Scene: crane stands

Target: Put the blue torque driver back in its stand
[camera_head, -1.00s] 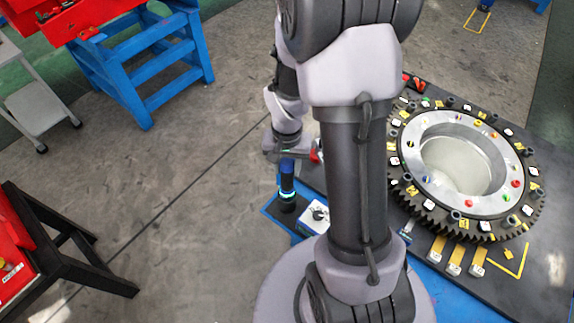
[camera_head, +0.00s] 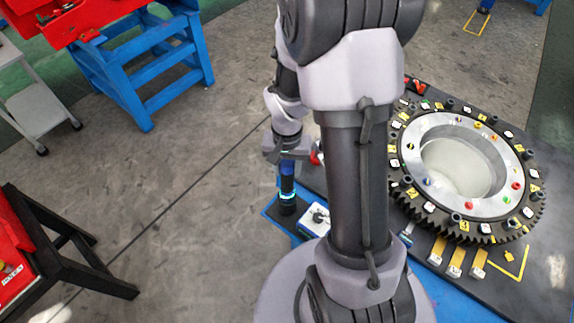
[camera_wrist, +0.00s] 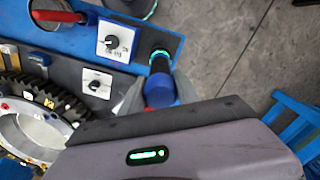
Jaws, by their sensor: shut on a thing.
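The blue torque driver (camera_head: 287,181) is upright below my gripper (camera_head: 286,156) in the head view. In the wrist view its blue body (camera_wrist: 160,91) sits between the two fingers of my gripper (camera_wrist: 158,98), which are shut on it. Its lower end meets a dark round piece with a lit green ring (camera_wrist: 159,53), at the corner of the blue bench edge. This dark piece also shows in the head view (camera_head: 287,209). The driver hides the join, so I cannot tell how deep it sits in the stand.
A white box with a black knob (camera_wrist: 114,41) is close beside the driver, with a second one (camera_wrist: 96,84) further left. A red-handled tool (camera_wrist: 58,16) lies beyond. A large gear ring (camera_head: 465,170) fills the bench at right. Open floor (camera_head: 190,190) lies left.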

